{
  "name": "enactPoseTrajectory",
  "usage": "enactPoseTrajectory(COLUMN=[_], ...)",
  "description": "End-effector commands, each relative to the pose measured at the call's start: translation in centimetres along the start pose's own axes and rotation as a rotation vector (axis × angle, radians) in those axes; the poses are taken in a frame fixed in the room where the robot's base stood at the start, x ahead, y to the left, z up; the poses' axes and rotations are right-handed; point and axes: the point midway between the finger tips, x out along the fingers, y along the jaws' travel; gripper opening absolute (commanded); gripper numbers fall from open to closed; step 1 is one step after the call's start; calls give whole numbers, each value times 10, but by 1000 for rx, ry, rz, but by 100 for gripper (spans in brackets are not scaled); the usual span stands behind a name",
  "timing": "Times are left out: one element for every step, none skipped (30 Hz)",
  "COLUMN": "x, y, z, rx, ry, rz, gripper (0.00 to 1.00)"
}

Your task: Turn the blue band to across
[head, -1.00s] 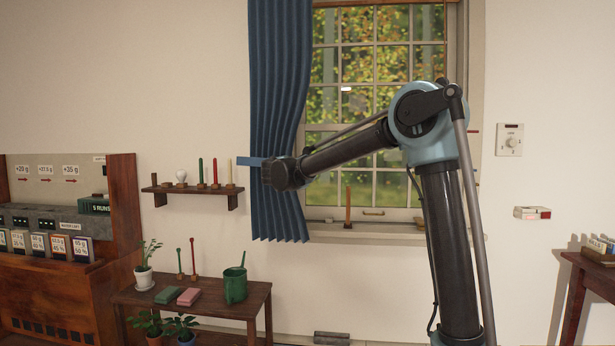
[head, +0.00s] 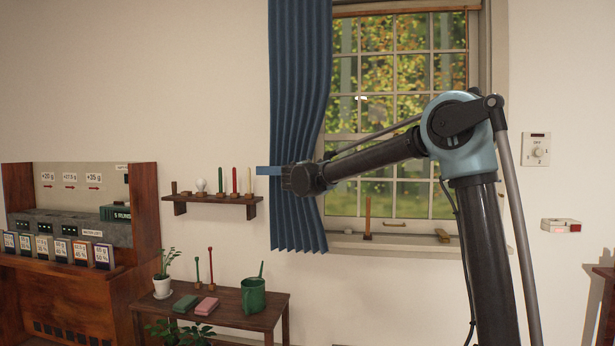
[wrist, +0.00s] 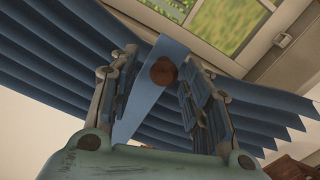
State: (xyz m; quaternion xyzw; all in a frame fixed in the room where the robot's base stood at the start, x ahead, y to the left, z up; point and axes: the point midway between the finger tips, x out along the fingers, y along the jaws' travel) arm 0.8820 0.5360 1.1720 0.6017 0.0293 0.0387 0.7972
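The blue band (head: 268,170) is a flat blue strip. In the head view it juts left, nearly level, across the blue curtain (head: 297,90) beside the window. In the wrist view the band (wrist: 146,98) runs between the fingers of my gripper (wrist: 160,78), with a round brown knob (wrist: 163,70) on it near the fingertips. The fingers stand apart, one on each side of the band and knob, with a gap visible around the knob. In the head view my arm's end hides the fingers and the rest of the band.
A wall shelf (head: 210,200) with candles is left of the curtain. The wall between is free.

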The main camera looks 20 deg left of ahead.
Motion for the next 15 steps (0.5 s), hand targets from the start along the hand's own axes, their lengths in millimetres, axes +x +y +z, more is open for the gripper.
enactPoseTrajectory(x=[0,0,0,0,0,0,-1,-2,-4,-6,-10,-15,-19,-24,-31], y=[0,0,0,-1,-1,-1,-1,-1,-1,-1,-1,-1,-1,-1,-1], z=[0,1,1,1,1,1,2,2,2,2,1,1,1,1,1], rx=[0,0,1,1,1,1,1,1,1,1,1,1,1,1,1], ry=[-1,-1,-2,-2,-2,-3,-3,-3,-3,-3,-3,-3,-2,-2,-1], rz=[0,-1,-1,-1,-1,-1,-1,-1,-1,-1,-1,-1,-1,-1,-1], gripper=[44,44,44,44,44,44,44,44,44,44,44,44,44,44,44])
